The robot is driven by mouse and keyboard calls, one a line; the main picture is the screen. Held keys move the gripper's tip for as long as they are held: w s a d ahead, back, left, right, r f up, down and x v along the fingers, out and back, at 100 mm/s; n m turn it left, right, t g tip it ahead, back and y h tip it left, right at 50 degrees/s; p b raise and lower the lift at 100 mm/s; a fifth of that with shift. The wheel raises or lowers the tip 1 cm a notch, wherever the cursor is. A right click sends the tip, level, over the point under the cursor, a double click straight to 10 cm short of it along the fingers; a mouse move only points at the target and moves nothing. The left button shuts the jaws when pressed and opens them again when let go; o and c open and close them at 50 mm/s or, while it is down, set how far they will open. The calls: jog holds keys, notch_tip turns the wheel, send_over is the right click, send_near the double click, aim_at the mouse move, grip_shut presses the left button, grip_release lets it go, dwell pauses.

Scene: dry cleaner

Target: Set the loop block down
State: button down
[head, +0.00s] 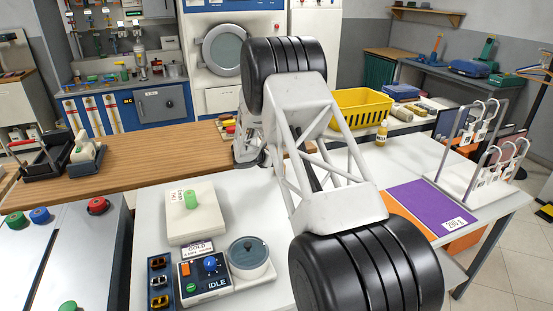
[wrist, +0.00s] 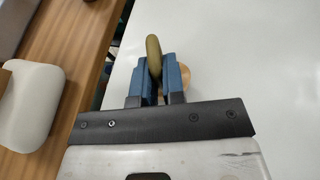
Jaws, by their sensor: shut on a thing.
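In the wrist view my gripper (wrist: 157,76) has two blue fingers closed on an olive-coloured loop (wrist: 153,47), the upper part of the loop block. A pale tan rounded part (wrist: 205,79) shows past the right finger; I cannot tell whether it belongs to the block. The fingers are over the white table (wrist: 245,60), close to its edge by the wooden counter. Whether the block touches the table cannot be seen. In the head view my own arm hides the gripper and the block.
In the head view, the wooden counter (head: 120,175) runs behind the white table (head: 300,270).

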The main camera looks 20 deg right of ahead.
jog(key=shift+f, duration=0.2)
jog(key=c, duration=1.2)
grip_release()
jog(key=shift+r, duration=0.1)
jog(key=shift+r, duration=0.1)
jog(key=v, duration=1.2)
